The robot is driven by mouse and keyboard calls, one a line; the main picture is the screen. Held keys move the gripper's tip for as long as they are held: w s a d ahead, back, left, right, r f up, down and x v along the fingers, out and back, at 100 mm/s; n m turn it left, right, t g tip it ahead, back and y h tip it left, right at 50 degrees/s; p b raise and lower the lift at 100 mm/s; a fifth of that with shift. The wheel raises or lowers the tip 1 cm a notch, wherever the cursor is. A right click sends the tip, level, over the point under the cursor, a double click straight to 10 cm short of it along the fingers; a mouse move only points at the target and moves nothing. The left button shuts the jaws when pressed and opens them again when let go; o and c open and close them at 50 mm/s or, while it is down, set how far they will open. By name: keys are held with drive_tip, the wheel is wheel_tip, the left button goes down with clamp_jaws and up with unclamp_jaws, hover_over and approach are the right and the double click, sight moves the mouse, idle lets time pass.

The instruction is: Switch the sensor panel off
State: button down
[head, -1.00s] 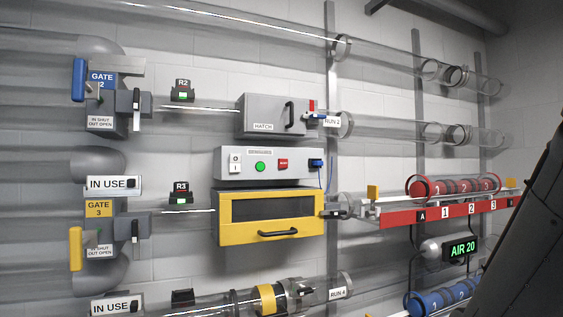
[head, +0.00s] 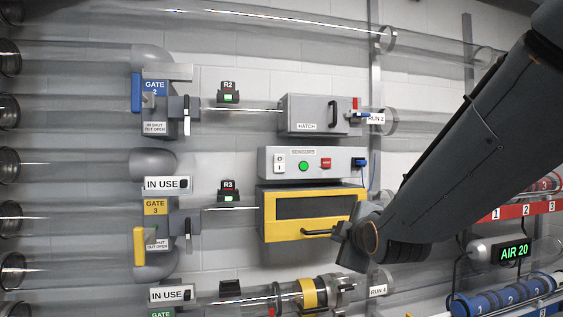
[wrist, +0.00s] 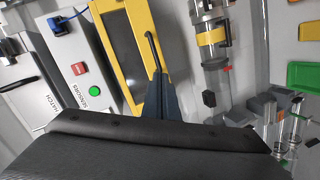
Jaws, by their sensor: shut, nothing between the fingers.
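The grey sensor panel (head: 312,153) is on the wall, with a white O/I rocker switch (head: 279,163), a green button (head: 304,166) and a red button (head: 327,163). A blue plug (head: 359,162) is at its right end. In the wrist view the panel (wrist: 70,90) shows its red button (wrist: 79,68) and green button (wrist: 95,91); the rocker is out of sight there. My gripper (head: 346,242) is shut and empty, below and right of the panel by the yellow box's handle. The wrist view shows its fingers (wrist: 158,82) beside that handle; I cannot tell if they touch.
A yellow windowed box (head: 267,225) sits directly under the panel, its handle (head: 318,232) sticking out. The grey hatch box (head: 300,101) is above. Gate 3's yellow lever (head: 139,245) is left. Clear tubes run across the wall.

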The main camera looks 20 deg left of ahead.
sight(280, 158)
drive_tip(key=s+a+r+n+t+y, duration=0.1)
drive_tip(key=a+r+n+y, duration=0.1)
drive_tip(key=a+r, duration=0.3)
drive_tip(key=s+a+r+n+t+y+p, duration=0.1)
drive_tip(key=a+r+n, duration=0.3)
drive_tip(key=r, duration=0.6)
drive_tip(key=shift+a+r+t+y, duration=0.4)
drive_tip(key=shift+t+y, duration=0.1)
drive_tip(key=shift+y, duration=0.1)
drive_tip(key=shift+w, duration=0.15)
drive_tip(key=p+x, duration=0.5)
drive_tip(key=x, duration=0.9)
drive_tip(key=shift+p, duration=0.35)
